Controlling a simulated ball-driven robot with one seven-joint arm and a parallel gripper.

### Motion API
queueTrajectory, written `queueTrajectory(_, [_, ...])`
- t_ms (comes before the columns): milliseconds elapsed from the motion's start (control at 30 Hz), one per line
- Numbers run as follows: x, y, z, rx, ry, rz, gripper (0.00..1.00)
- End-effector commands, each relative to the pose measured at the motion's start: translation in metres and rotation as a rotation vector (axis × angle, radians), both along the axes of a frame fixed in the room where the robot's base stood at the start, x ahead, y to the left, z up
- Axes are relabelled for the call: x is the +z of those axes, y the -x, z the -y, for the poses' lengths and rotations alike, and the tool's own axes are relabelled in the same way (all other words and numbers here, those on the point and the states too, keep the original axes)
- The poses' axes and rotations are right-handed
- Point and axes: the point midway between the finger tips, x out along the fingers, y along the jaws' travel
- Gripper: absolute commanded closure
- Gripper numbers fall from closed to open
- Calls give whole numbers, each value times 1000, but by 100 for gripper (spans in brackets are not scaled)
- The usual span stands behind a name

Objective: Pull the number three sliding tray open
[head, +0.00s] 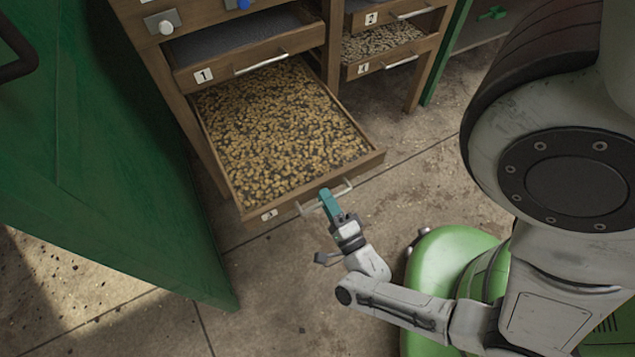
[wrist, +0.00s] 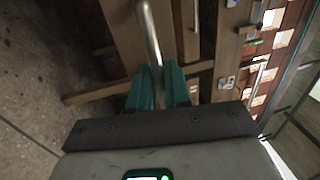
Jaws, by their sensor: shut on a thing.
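The number three tray (head: 375,163) is the low one at the left of the wooden cabinet. It is pulled well out and holds a layer of tan beans or pellets. Its label (head: 269,214) is at the left of its front. Its metal handle (head: 345,187) is on the front board. My gripper (head: 325,198), with teal fingers, is at this handle. In the wrist view the handle bar (wrist: 151,40) runs down between the two teal fingers (wrist: 160,80), which are shut on it.
Tray 1 (head: 204,75) sits above, with trays 2 (head: 371,18) and 4 (head: 364,68) to the right. A green panel (head: 110,170) stands close on the left. The concrete floor (head: 270,290) in front of the tray is clear.

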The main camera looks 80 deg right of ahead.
Motion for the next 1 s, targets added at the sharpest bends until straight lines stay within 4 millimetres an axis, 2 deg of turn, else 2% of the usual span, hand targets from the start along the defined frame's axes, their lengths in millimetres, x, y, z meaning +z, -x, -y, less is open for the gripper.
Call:
queueTrajectory(133, [-1,6,-7,1,-2,-2,100])
queueTrajectory(500, [-1,7,-9,1,-2,-2,100])
queueTrajectory(533, [-1,7,-9,1,-3,-1,82])
queueTrajectory(633, [-1,7,-9,1,-1,-1,72])
queueTrajectory(1000, [-2,11,-13,1,-2,-2,70])
